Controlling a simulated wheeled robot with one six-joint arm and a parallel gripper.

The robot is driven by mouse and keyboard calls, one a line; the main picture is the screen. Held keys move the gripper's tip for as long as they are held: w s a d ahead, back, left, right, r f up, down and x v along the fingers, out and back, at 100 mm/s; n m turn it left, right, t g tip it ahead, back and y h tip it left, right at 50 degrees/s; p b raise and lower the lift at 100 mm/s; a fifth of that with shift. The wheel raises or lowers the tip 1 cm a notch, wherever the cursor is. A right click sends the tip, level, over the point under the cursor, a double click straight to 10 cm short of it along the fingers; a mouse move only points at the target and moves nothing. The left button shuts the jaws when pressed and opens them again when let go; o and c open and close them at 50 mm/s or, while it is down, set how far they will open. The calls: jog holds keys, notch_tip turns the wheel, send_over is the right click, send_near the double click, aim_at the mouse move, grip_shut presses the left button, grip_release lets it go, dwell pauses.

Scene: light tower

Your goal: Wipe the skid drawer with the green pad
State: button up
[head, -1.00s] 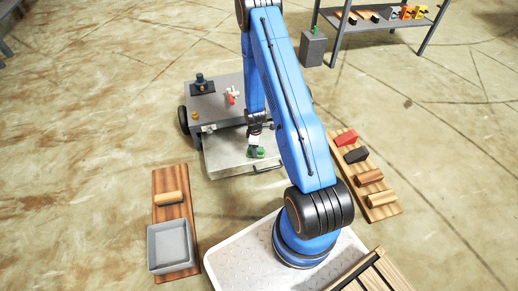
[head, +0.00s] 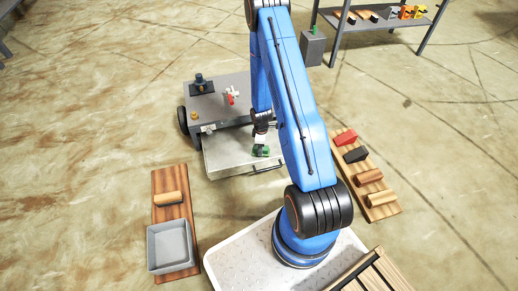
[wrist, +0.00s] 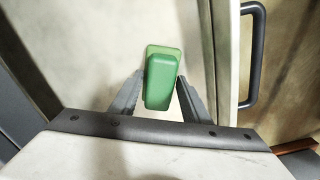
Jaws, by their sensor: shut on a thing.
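The green pad (wrist: 162,80) is between the two fingers of my gripper (wrist: 160,88), which is shut on it. In the wrist view the pad is over the pale floor of the skid drawer (wrist: 197,30); I cannot tell whether it touches. In the head view the drawer (head: 222,155) is pulled out from the front of the grey wheeled skid (head: 228,105). My gripper (head: 261,144) points down into the drawer's right part, with the green pad (head: 265,152) at its tip. The drawer's dark handle (wrist: 257,55) is at the right in the wrist view.
A grey bin (head: 170,225) sits on a board at left. A board with several blocks (head: 368,178) lies at right. Open floor surrounds the skid.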

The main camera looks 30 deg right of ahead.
aim_at(255, 149)
jog(key=shift+w+a+r, duration=0.1)
jog(key=shift+w+a, duration=0.15)
jog(key=shift+a, duration=0.6)
jog(key=shift+w+a, duration=0.25)
jog(key=shift+a, duration=0.6)
jog(key=shift+d, duration=0.15)
jog(key=shift+s+d+f, duration=0.1)
jog(key=shift+s+d, duration=0.05)
jog(key=shift+d, duration=0.25)
jog(key=shift+s+d+f, duration=0.1)
jog(key=shift+s+d, duration=0.05)
jog(key=shift+d, duration=0.25)
jog(key=shift+s+d+f, duration=0.1)
jog(key=shift+s+d, duration=0.15)
jog(key=shift+d, duration=0.5)
jog(key=shift+c, duration=1)
